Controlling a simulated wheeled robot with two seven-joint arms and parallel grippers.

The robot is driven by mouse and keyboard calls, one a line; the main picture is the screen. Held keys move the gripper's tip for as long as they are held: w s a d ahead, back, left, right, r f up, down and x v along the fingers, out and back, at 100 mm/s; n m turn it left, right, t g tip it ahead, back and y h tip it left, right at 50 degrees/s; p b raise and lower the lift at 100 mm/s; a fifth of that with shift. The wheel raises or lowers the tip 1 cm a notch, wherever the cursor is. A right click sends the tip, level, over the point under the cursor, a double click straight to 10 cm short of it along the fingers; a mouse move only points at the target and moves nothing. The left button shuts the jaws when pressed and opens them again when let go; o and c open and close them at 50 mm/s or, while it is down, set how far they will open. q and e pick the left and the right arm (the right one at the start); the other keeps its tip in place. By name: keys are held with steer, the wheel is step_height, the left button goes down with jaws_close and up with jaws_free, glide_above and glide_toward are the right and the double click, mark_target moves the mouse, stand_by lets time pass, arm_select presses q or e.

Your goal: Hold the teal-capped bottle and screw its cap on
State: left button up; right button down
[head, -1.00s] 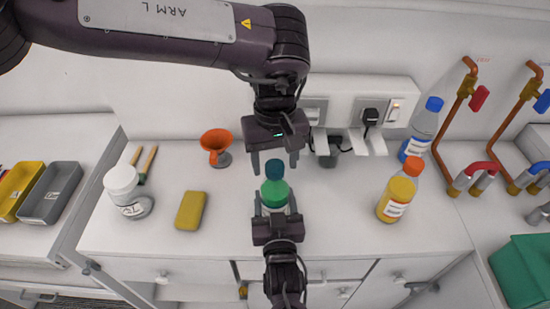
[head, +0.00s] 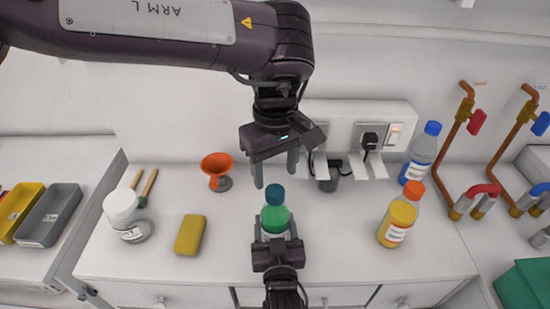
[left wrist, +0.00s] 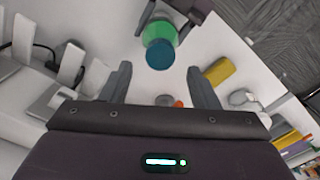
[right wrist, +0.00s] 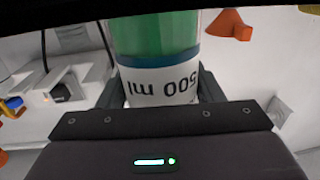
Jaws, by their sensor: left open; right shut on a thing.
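The teal-capped bottle (head: 275,221) holds green liquid and stands at the middle front of the bench. Its dark teal cap (head: 275,195) sits at the bottle's top; I cannot tell how tightly. My right gripper (head: 275,236) is shut on the bottle from the front. In the right wrist view the bottle (right wrist: 155,60) with its "500 ml" label is between the fingers. My left gripper (head: 275,174) is open and empty, fingers pointing down, just above and behind the cap. In the left wrist view the cap (left wrist: 160,54) lies beyond the open fingers, apart from them.
An orange funnel (head: 217,168), a yellow sponge (head: 190,235) and a white-lidded jar (head: 123,210) stand left. An orange-capped yellow bottle (head: 398,218) and a blue-capped bottle (head: 421,155) stand right. A socket panel (head: 365,130) is at the back.

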arm_select(q)
steer(key=n, duration=0.7)
steer(key=shift+r, duration=0.3)
steer(key=n, duration=0.4)
steer(key=shift+r, duration=0.15)
steer(key=n, duration=0.5)
steer(key=shift+r, duration=0.15)
steer(key=n, duration=0.4)
steer(key=shift+r+n, duration=0.2)
steer(key=shift+n, duration=0.1)
steer(key=n, duration=0.4)
steer(key=shift+r, duration=0.15)
steer(key=n, duration=0.5)
steer(key=shift+r, duration=0.15)
steer(key=n, duration=0.4)
steer(key=shift+r, duration=0.2)
steer(key=n, duration=0.5)
steer(key=shift+r, duration=0.15)
